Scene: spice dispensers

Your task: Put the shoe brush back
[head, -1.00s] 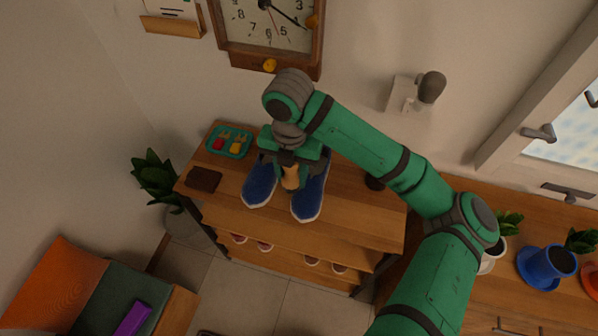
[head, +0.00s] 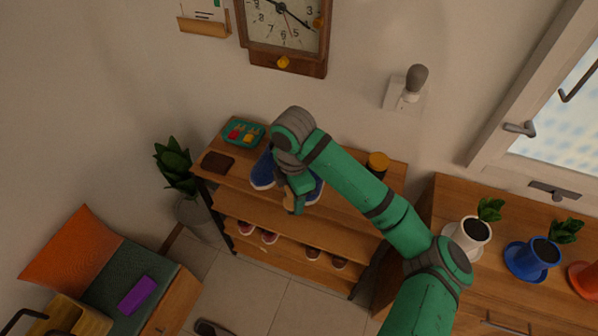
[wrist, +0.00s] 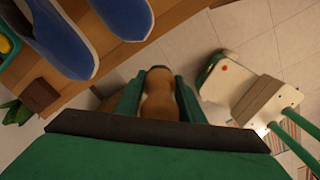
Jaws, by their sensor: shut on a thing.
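My gripper (wrist: 158,92) is shut on the shoe brush (wrist: 158,103), a tan wooden piece between its green fingers. In the head view the brush (head: 289,203) shows as a small tan patch below my wrist, near the front edge of the shoe rack (head: 238,180). My wrist hides much of it, and its bristles cannot be made out. A pair of blue shoes (head: 263,170) stands on the rack's top, partly hidden behind my arm. In the wrist view the shoes (wrist: 58,38) lie at upper left, apart from the brush.
A dark brown flat item (head: 217,162) and a teal tray (head: 243,132) are on the rack's left end. A jar with an amber top (head: 378,162) stands at right. Smaller shoes (head: 256,233) sit on a lower shelf. Floor in front (head: 290,305) is mostly clear.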

